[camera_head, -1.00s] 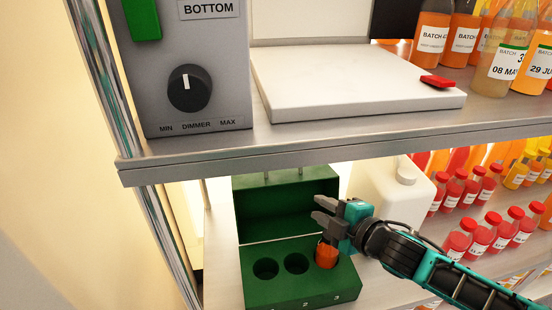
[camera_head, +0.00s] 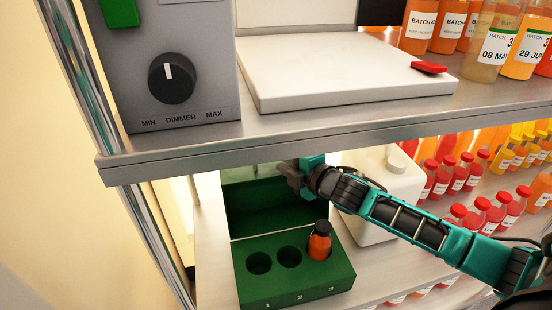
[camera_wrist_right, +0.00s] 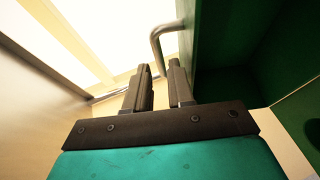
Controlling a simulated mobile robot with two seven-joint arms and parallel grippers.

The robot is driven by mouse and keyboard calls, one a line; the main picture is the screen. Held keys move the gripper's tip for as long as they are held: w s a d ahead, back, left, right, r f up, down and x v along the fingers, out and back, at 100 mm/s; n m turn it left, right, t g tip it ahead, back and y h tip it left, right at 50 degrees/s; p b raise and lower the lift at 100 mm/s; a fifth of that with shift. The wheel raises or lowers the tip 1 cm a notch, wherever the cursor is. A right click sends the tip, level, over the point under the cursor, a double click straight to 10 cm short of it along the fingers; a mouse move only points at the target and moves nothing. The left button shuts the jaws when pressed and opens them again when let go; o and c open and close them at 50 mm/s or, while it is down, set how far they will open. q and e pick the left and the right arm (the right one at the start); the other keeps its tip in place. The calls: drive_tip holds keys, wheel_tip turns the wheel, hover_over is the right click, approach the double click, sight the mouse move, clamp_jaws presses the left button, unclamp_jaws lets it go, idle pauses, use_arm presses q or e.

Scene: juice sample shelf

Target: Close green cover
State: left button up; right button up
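A green box (camera_head: 295,290) stands on the lower shelf with three numbered round holes. Its green cover (camera_head: 270,208) is raised at the back, with its upper part hidden by the shelf above. An orange bottle with a black cap (camera_head: 320,246) stands in hole 3; the other two holes are empty. My right gripper (camera_head: 284,167) is at the top of the cover, just under the upper shelf edge. In the right wrist view its fingers (camera_wrist_right: 161,86) are apart, with a bent metal handle (camera_wrist_right: 156,52) showing between and beyond them. The green cover (camera_wrist_right: 225,50) is right of the fingers. My left gripper is out of view.
The upper shelf edge (camera_head: 300,143) runs close above my right gripper. A white jug (camera_head: 388,190) stands right of the box, beside my arm. Several small red-capped bottles (camera_head: 480,215) stand further right. A metal post (camera_head: 150,235) is at the left.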

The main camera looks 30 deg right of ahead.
drive_tip(key=shift+x, duration=2)
clamp_jaws()
